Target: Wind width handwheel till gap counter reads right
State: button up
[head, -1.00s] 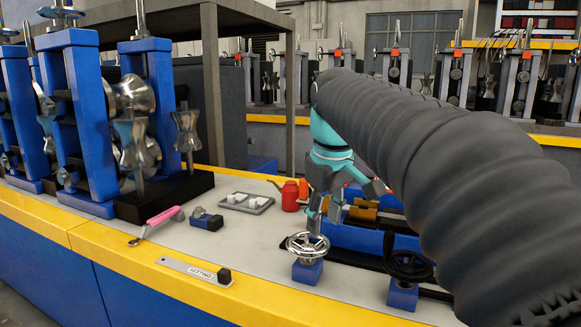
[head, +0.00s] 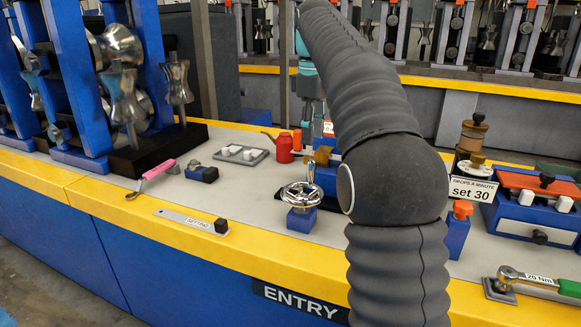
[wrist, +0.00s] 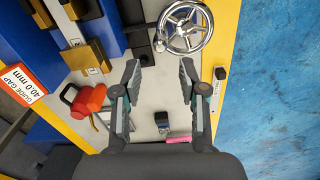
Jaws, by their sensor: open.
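A chrome handwheel (head: 301,195) with an upright handle stands on a blue block near the front edge of the bench. It also shows in the wrist view (wrist: 171,38) at the top, beyond my fingertips. My gripper (wrist: 160,68) is open and empty, with its fingers apart and not touching the wheel. In the head view my arm hides most of it. A card (wrist: 25,83) at the left of the wrist view reads "GUIDE GAP 40.0 mm". I cannot make out a counter's digits.
A red oil can (head: 284,148), a tray (head: 241,154) with white pieces and a pink-handled tool (head: 152,178) lie on the bench. Blue roll stands (head: 78,90) rise at the left.

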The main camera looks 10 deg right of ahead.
aim_at(311, 160)
jog(key=shift+f, duration=3.75)
jog(key=shift+f, duration=0.1)
jog(key=shift+c, duration=0.2)
grip_shut()
